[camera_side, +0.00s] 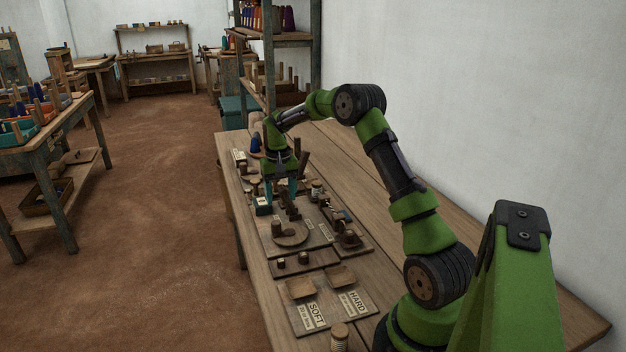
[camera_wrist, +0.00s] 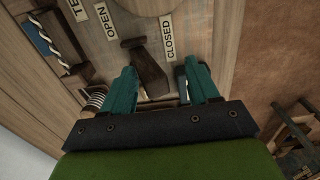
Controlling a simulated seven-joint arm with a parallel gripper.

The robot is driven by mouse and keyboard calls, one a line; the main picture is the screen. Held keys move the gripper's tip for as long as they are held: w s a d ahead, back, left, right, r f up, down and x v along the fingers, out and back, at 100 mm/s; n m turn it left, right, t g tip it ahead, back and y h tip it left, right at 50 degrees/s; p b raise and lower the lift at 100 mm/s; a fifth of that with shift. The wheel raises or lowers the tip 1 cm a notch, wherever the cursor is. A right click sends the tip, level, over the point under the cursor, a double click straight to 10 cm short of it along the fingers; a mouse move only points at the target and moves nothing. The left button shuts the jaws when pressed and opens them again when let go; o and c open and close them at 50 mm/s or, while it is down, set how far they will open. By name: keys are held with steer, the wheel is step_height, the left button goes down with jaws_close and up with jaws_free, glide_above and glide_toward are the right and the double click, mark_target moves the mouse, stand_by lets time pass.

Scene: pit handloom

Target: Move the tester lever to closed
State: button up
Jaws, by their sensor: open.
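The tester lever (camera_wrist: 148,66) is a dark wooden handle in the wrist view. It lies between the OPEN label (camera_wrist: 107,20) on the left and the CLOSED label (camera_wrist: 167,35) on the right, nearer CLOSED. My gripper (camera_wrist: 160,68) is open, with its two teal fingers on either side of the lever's near part. I cannot tell whether either finger touches it. In the side view my gripper (camera_side: 281,191) points down over the crowded middle of the bench, where the lever is hard to pick out among dark wooden parts.
A striped spool (camera_wrist: 95,98) stands close to the left finger. A twisted cord (camera_wrist: 45,38) lies farther left. On the bench, SOFT (camera_side: 314,316) and HARD (camera_side: 357,301) tray boards sit in front. A wooden shelf (camera_side: 277,40) stands behind.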

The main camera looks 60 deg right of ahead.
steer(key=shift+w+a+f, duration=0.25)
steer(key=shift+a, duration=0.2)
steer(key=shift+s+d, duration=0.15)
steer(key=shift+s, duration=0.1)
steer(key=shift+o, duration=0.8)
steer(key=shift+s+d+r, duration=0.1)
steer(key=shift+d+r, duration=0.05)
steer(key=shift+r, duration=1.55)
steer(key=shift+d+r, duration=0.15)
steer(key=shift+r, duration=1.55)
